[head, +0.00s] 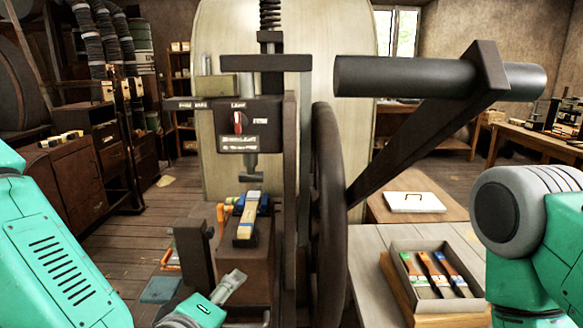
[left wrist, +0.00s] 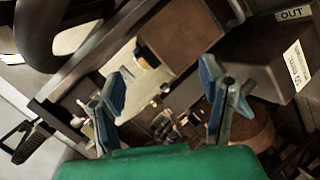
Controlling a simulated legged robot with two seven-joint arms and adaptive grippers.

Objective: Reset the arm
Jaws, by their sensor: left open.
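My left arm (head: 60,260) comes in from the left in the head view. My left gripper (head: 225,290) shows at the bottom, low in front of the press, partly cut off by the frame. In the left wrist view its two blue-grey fingers (left wrist: 168,105) stand apart with nothing between them. My right arm (head: 530,230) shows at the right edge, and its gripper is out of frame. The press (head: 240,130) stands in the middle, with a dark handwheel (head: 328,200) on its right side. A crank with a thick dark handle (head: 400,77) reaches up and right from the wheel.
A wood-and-blue piece (head: 247,222) lies on the press bed under the ram. A box of colored-handled tools (head: 437,272) and a white lidded case (head: 414,202) are on the right. A box marked OUT (left wrist: 270,60) shows in the left wrist view.

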